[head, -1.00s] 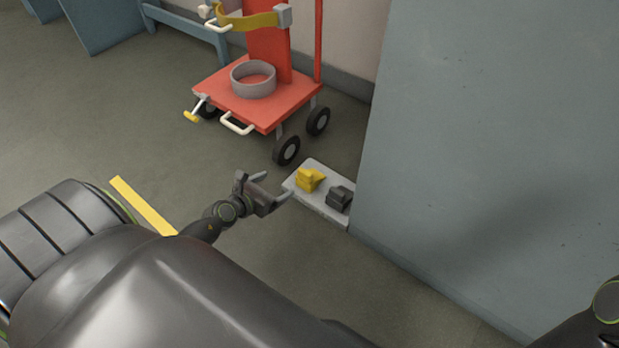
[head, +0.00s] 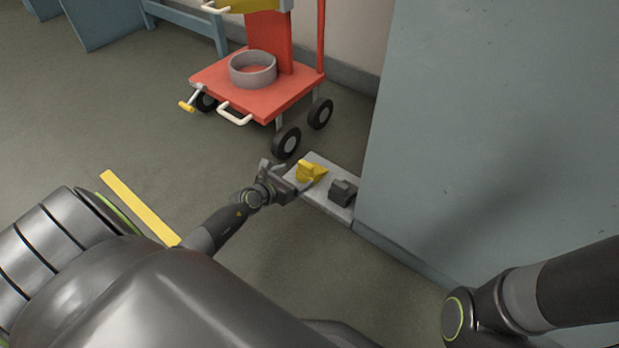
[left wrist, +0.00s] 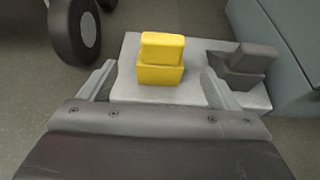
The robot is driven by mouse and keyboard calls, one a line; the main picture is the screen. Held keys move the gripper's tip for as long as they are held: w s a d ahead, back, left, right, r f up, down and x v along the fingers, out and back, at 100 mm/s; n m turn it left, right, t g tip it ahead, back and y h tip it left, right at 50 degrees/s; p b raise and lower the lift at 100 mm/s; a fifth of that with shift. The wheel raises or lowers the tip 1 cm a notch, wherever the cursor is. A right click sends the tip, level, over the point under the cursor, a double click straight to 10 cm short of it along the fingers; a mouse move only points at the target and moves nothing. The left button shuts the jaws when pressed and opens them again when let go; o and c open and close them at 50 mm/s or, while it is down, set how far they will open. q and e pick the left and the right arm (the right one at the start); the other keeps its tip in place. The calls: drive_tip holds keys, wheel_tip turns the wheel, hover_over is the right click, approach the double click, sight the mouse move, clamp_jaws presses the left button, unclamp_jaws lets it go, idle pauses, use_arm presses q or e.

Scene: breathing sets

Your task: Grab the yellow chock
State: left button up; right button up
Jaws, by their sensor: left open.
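The yellow chock (head: 310,171) sits on a pale grey slab (head: 318,202) on the floor, beside a dark grey chock (head: 343,191). My left gripper (head: 290,172) is open at the near left edge of the slab, close to the yellow chock. In the left wrist view the yellow chock (left wrist: 160,60) stands upright just beyond and between the two spread fingers (left wrist: 160,85). The dark chock (left wrist: 242,65) is to the right of the right finger there. My right arm shows at the lower right of the head view, but its gripper is out of the picture.
A red cart (head: 262,88) with black wheels and a grey ring (head: 253,69) stands just behind the slab. A large blue-grey panel (head: 490,130) rises right of the slab. A yellow stripe (head: 140,208) marks the floor at left. The floor left of the slab is open.

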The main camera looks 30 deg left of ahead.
sight(304, 173)
use_arm(q)
drive_tip(key=b+x, duration=0.1)
drive_tip(key=x, duration=0.2)
drive_tip(key=shift+w+f, duration=0.2)
drive_tip(key=shift+w, duration=0.1)
drive_tip(key=b+x, duration=0.2)
drive_tip(key=f+b+x, duration=0.1)
drive_tip(key=b+x, duration=0.1)
drive_tip(key=shift+s+d, duration=0.1)
drive_tip(key=shift+w+b, duration=0.4)
drive_tip(key=shift+w, duration=0.1)
drive_tip(key=c, duration=1.2)
drive_tip(key=shift+c, duration=0.3)
drive_tip(key=shift+r, duration=0.1)
